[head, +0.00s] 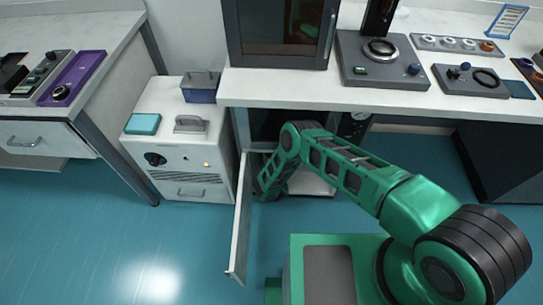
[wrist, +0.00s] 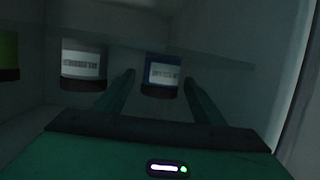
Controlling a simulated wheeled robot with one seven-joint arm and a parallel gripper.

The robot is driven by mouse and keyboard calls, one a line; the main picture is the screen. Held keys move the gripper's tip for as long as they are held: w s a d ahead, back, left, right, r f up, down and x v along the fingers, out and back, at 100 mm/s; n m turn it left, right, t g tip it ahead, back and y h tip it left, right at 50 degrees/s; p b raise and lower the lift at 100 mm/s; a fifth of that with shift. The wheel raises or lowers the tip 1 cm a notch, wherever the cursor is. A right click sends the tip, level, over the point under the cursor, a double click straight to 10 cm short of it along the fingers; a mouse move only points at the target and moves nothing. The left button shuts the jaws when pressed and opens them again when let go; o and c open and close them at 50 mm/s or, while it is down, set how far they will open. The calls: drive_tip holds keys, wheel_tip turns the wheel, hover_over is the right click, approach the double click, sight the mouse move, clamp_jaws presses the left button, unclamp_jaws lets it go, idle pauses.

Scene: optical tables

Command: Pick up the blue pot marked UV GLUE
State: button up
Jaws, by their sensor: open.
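The blue pot (wrist: 163,72) shows in the wrist view, ahead of my gripper inside a dim cabinet. It has a pale label whose writing is too blurred to read, and a dark band at its lower edge in the picture. My gripper (wrist: 158,82) is open and empty, with its two fingers pointing toward the blue pot, one to each side of it in the picture. I cannot tell how far the fingertips are from it. In the head view the pot and the fingertips are hidden in the cabinet below the bench.
A pot with a white label (wrist: 83,65) stands left of the blue pot, and a green pot (wrist: 8,52) is at the far left edge. The cabinet door (head: 240,218) stands open beside my arm. A white wheeled unit (head: 185,160) is to its left. The bench top (head: 300,90) is above.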

drive_tip(key=shift+w+a+f, duration=0.1)
drive_tip(key=shift+w, duration=0.2)
drive_tip(key=shift+c, duration=0.7)
drive_tip(key=c, duration=1)
